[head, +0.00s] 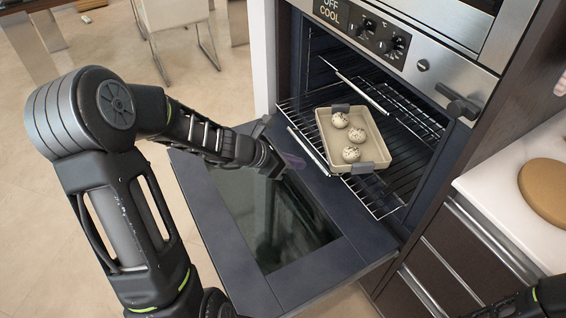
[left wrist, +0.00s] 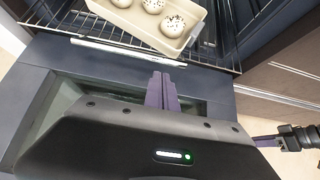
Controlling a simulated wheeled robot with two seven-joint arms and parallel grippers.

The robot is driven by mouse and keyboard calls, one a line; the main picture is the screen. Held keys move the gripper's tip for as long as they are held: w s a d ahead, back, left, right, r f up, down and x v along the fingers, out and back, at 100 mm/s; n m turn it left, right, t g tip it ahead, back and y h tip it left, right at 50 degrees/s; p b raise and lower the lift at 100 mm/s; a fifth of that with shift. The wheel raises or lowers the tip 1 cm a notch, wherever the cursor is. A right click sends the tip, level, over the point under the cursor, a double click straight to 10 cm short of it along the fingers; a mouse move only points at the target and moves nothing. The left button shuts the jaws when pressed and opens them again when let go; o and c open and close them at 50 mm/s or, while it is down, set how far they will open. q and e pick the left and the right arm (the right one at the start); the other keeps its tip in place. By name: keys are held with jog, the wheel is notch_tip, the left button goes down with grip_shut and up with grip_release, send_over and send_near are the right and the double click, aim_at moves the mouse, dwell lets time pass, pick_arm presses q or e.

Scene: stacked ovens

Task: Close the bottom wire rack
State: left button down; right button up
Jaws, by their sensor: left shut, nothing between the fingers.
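The wire rack (head: 382,206) is in the open oven, with its front part over the inner edge of the lowered door. A metal strip (head: 308,150) runs along its front. It also shows in the left wrist view (left wrist: 55,22). A beige tray (head: 375,150) with three speckled buns sits on the rack. My left gripper (head: 294,162) is shut and empty above the door, close in front of the rack's front strip; in the left wrist view its fingertips (left wrist: 162,80) point toward the strip. I cannot tell whether they touch. My right gripper (left wrist: 267,141) shows at the right edge of the left wrist view.
The oven door (head: 205,195) lies lowered under my left arm. A second metal strip (head: 362,92) is deeper in the oven. A control panel (head: 385,40) is above. A counter (head: 500,180) with a round brown board (head: 545,188) is at the right. A chair stands behind at the left.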

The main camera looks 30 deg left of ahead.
aim_at(347, 150)
pick_arm(q)
jog(key=x, duration=0.4)
jog(key=shift+w+d+r, duration=0.15)
jog(key=shift+w+d, duration=0.2)
jog(key=shift+w, duration=0.2)
pick_arm(e)
jog(key=shift+f, duration=0.45)
